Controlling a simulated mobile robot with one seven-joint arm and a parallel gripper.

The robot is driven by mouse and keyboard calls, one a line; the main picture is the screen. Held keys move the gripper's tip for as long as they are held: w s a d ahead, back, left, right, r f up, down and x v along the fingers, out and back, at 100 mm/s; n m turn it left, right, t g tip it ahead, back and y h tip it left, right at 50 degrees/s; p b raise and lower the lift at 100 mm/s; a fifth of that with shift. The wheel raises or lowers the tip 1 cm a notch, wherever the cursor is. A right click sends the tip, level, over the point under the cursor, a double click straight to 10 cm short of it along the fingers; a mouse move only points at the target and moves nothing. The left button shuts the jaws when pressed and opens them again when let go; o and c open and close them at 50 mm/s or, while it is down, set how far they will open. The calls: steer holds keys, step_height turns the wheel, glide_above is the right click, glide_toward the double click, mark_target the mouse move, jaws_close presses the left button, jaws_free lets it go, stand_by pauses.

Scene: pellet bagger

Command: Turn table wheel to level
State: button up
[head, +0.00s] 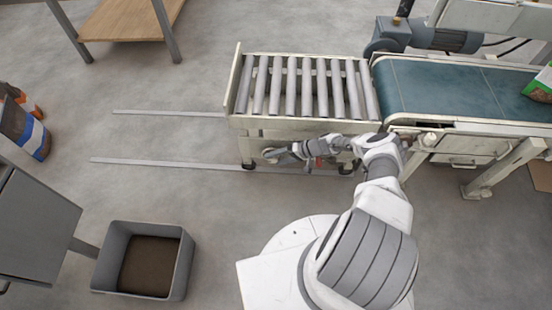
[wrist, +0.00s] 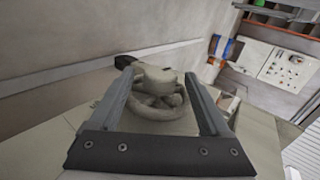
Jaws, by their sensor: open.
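The roller table (head: 305,88) stands left of the conveyor, its grey rollers in a pale frame. Its handwheel (wrist: 155,98) shows in the wrist view as a grey-beige rimmed wheel with a hub and a knob, close in front of me. My gripper (wrist: 158,80) is open, with its two fingers on either side of the wheel's middle; I cannot tell whether they touch it. In the head view my gripper (head: 275,154) is low at the table's front side, below the rollers, and the wheel there is hidden or too small to make out.
The blue-green conveyor belt (head: 455,90) adjoins the table at right, with a bag (head: 541,85) on it. Two floor rails (head: 165,163) run left from the table. A grey bin (head: 185,265) stands at lower left. The floor between is clear.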

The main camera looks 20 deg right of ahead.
steer(key=p+v, duration=0.4)
steer(key=v, duration=1.3)
steer(key=shift+r, duration=0.1)
steer(key=shift+c, duration=0.3)
